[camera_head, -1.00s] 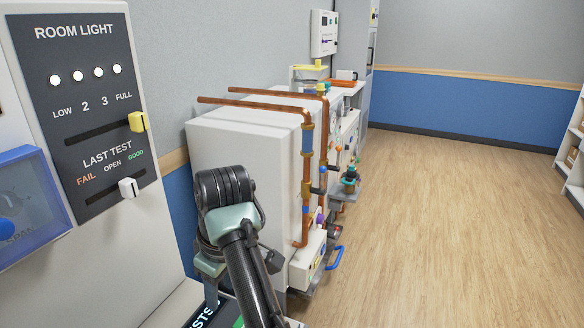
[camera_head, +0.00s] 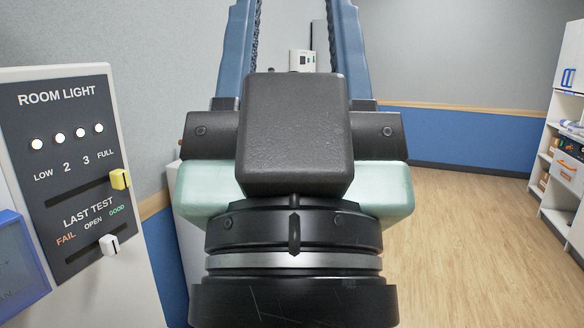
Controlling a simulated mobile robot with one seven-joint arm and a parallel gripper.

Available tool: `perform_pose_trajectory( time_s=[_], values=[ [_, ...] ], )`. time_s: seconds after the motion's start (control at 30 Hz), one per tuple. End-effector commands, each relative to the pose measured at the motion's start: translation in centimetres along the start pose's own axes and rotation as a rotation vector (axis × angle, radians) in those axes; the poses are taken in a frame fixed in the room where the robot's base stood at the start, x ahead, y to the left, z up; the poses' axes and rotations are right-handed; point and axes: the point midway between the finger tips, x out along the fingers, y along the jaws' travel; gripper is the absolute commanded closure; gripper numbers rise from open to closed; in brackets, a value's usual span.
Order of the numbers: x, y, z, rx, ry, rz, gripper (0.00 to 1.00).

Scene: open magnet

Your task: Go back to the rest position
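My gripper (camera_head: 296,20) stands large and close in the middle of the view, pointing up and away. Its two blue fingers are wide apart with nothing seen between them, so it is open. The very ends of the fingers pass out of the top of the picture. The black and pale green wrist hides most of the equipment behind it. My gripper is apart from the panel on the left.
The grey ROOM LIGHT and LAST TEST panel (camera_head: 82,160) stands at the left, with a yellow slider (camera_head: 120,180) and a white slider (camera_head: 109,244). White shelves (camera_head: 562,180) stand at the right. The wooden floor (camera_head: 460,240) between is clear.

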Motion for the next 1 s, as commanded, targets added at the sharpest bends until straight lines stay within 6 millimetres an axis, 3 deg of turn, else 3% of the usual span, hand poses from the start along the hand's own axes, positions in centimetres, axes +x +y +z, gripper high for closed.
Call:
perform_pose_trajectory(
  time_s=[0.03,0.3,1.0],
  values=[
    [2.4,0.0,-2.2,0.0,0.0,-0.001,0.53],
    [6.3,-0.1,-5.8,-0.001,-0.003,-0.003,0.53],
    [6.7,-0.2,-6.1,-0.001,-0.004,-0.004,0.53]
  ],
)
